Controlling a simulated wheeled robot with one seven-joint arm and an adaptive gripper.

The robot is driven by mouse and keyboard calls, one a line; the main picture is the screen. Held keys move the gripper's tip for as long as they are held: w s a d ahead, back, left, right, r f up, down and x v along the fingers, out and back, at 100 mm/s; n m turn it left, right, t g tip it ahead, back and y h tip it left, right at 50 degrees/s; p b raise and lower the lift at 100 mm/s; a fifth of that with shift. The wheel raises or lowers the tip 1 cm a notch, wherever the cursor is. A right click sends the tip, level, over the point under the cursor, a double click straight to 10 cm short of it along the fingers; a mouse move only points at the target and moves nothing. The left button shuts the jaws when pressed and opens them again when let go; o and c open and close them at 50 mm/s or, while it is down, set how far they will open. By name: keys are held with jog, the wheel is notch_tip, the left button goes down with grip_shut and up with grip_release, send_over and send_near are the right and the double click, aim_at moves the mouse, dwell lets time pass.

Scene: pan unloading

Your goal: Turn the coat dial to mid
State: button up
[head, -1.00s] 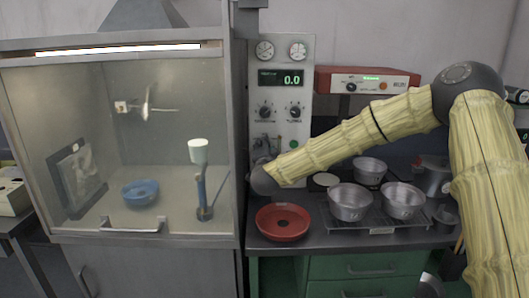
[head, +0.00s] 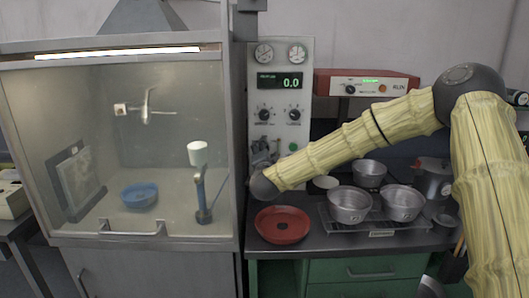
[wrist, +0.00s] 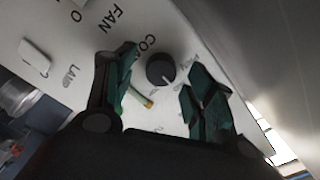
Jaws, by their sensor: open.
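The coat dial (wrist: 160,69) is a round dark knob with a light pointer mark on a white panel (wrist: 75,22). The lettering beside it is partly covered, with "CO" readable. My gripper (wrist: 163,72) is open, its two green-padded fingers on either side of the dial in the wrist view. I cannot tell whether either finger touches it. In the head view my gripper (head: 265,152) is small, beside the hood's right post and partly hidden by my arm. I cannot make out the coat dial there.
A white switch (wrist: 35,57) sits near the LAMP label. A short green stick with an orange tip (wrist: 143,98) shows between the fingers. A red dish (head: 282,224) and metal pans (head: 350,205) stand on the counter below my arm. The glass-fronted hood (head: 120,225) is to the left.

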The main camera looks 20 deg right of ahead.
jog(key=v, duration=1.1)
jog(key=shift+w, duration=0.1)
